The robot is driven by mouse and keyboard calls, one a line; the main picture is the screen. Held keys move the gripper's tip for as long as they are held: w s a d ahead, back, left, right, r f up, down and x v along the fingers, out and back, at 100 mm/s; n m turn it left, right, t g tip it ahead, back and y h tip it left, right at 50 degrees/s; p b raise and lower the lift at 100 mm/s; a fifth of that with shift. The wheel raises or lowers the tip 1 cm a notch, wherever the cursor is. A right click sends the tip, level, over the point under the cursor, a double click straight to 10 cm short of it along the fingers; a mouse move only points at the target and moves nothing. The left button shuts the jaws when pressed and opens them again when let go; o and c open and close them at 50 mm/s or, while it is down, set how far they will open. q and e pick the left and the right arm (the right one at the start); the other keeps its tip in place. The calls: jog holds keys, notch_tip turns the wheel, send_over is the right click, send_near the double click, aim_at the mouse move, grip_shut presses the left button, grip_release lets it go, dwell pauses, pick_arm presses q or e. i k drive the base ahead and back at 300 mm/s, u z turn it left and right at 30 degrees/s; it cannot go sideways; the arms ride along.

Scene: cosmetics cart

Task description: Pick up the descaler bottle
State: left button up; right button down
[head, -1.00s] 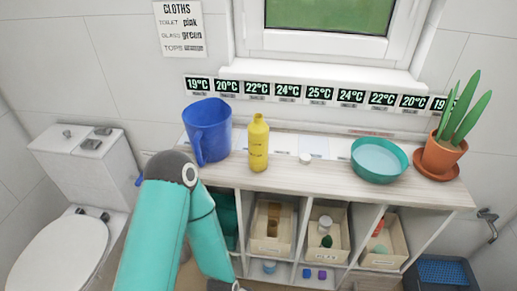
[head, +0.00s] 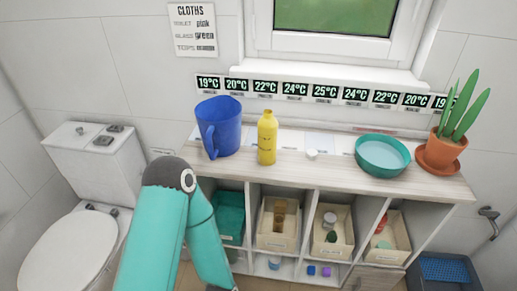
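A yellow bottle (head: 267,140), which may be the descaler bottle, stands upright on the wooden shelf top, right of a blue jug (head: 219,127). Its label is too small to read. A small white cap-like object (head: 312,154) lies on the shelf top to its right. My teal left arm comes up from the lower left and bends down in front of the shelf unit. Its gripper is below the picture edge. My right gripper is out of view as well.
A teal bowl (head: 382,156) and a potted plant (head: 440,152) stand at the right of the shelf top (head: 340,176). Bins with small items fill the compartments below. A toilet (head: 68,250) stands at the left, a dark blue crate (head: 445,270) at the lower right.

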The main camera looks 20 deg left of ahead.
aim_at(267, 125)
jog(key=k, duration=0.8)
jog(key=z, duration=1)
jog(key=i, duration=2.05)
jog(key=u, duration=2.55)
jog(key=i, duration=0.2)
jog(key=z, duration=0.25)
